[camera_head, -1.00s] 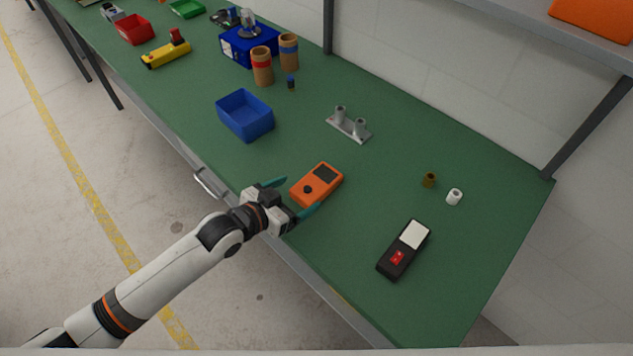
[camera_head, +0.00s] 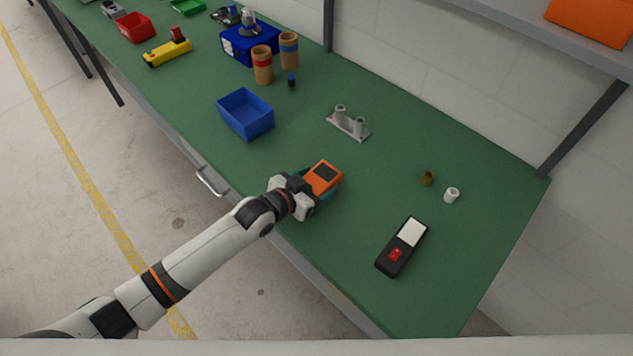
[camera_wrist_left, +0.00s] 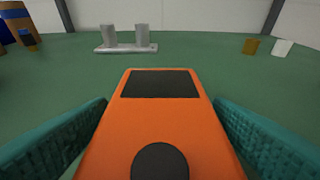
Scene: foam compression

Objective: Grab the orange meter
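The orange meter (camera_head: 326,175) lies on the green bench, with a dark screen and a dark round knob. In the left wrist view the meter (camera_wrist_left: 160,122) fills the middle, screen at the far end and knob near the camera. My left gripper (camera_head: 312,182) is around it, with one teal finger along each long side. The fingers look open, with a thin strip of green between them and the meter's sides. In the head view my gripper hides the meter's near end. My right gripper is not in view.
A blue bin (camera_head: 246,114) stands to the left and a grey two-post fixture (camera_head: 348,125) behind. A black device (camera_head: 402,246) lies to the right, near small brown (camera_head: 427,178) and white (camera_head: 452,194) cylinders. The bench around the meter is clear.

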